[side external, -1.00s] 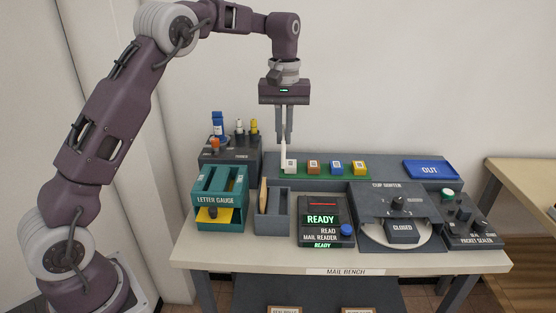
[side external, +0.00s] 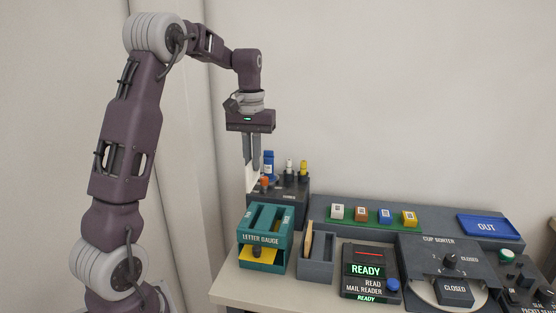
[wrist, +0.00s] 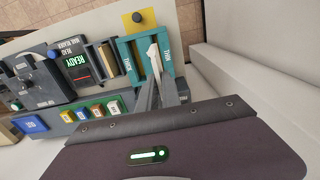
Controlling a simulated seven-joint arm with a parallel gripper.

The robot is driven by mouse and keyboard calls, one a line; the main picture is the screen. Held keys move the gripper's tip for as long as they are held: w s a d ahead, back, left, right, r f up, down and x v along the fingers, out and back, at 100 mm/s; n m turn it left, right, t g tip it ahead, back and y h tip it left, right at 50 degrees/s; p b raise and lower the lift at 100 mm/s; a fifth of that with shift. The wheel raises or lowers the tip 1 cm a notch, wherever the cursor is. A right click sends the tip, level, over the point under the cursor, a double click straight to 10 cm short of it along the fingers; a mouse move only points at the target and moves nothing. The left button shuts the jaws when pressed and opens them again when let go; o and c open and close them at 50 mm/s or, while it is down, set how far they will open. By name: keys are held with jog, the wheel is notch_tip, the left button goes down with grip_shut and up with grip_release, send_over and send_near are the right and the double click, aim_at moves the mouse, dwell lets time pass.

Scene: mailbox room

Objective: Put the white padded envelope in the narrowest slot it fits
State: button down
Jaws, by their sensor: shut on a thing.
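My gripper (side external: 251,163) is shut on the white padded envelope (side external: 252,182), which hangs upright and shows nearly edge-on. The envelope is behind and above the teal letter gauge (side external: 265,239) in the side view. In the wrist view, the envelope (wrist: 154,55) extends from my fingertips (wrist: 156,88) and overlaps the gauge (wrist: 139,60). The gauge has two long slots in its top, with small labels beside them. I cannot tell whether the envelope touches the gauge.
A dark caddy (side external: 291,194) with blue, white, yellow and orange-topped items stands behind the gauge. A grey holder (side external: 316,265) with a tan piece, the mail reader (side external: 370,271), the cup sorter (side external: 440,270), several coloured blocks (side external: 385,215) and a blue OUT tray (side external: 490,226) lie to the right.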

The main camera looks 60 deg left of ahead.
aim_at(254, 181)
notch_tip(254, 181, down, 9)
dwell(0.5)
jog(key=shift+w+d+f, duration=0.1)
jog(key=shift+f, duration=0.1)
dwell(1.1)
jog(key=shift+f, duration=1.45)
jog(key=c, duration=1.2)
grip_release()
jog(key=shift+c, duration=0.2)
jog(key=shift+r, duration=0.15)
jog(key=shift+r, duration=2.9)
